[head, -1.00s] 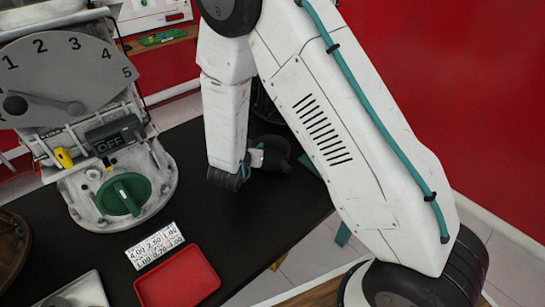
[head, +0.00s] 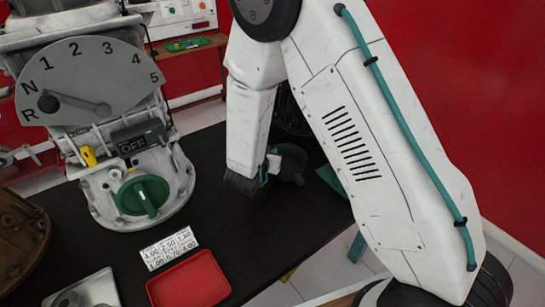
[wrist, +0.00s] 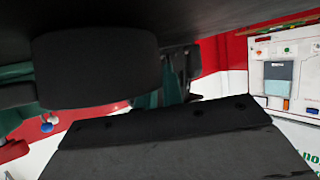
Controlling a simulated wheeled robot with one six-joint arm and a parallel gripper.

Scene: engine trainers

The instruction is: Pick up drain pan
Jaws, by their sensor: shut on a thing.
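My gripper (head: 290,163) is on the far side of my white arm, low over the black table, and is partly hidden by my wrist. In the wrist view a dark rounded block, apparently part of my gripper (wrist: 95,68), fills the upper left. A dark surface spans the top of that view, very close to the camera. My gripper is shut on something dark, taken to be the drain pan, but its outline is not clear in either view. A black ridged object (head: 291,112) shows behind my forearm, partly hidden; I cannot tell whether it is the pan.
The black table (head: 228,225) carries a gear-dial trainer (head: 90,80) with a green knob (head: 143,195), a number card (head: 168,248), a red tray (head: 188,282) and a metal tray (head: 92,290). A brown round part (head: 20,235) is at left. Open table lies before my wrist.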

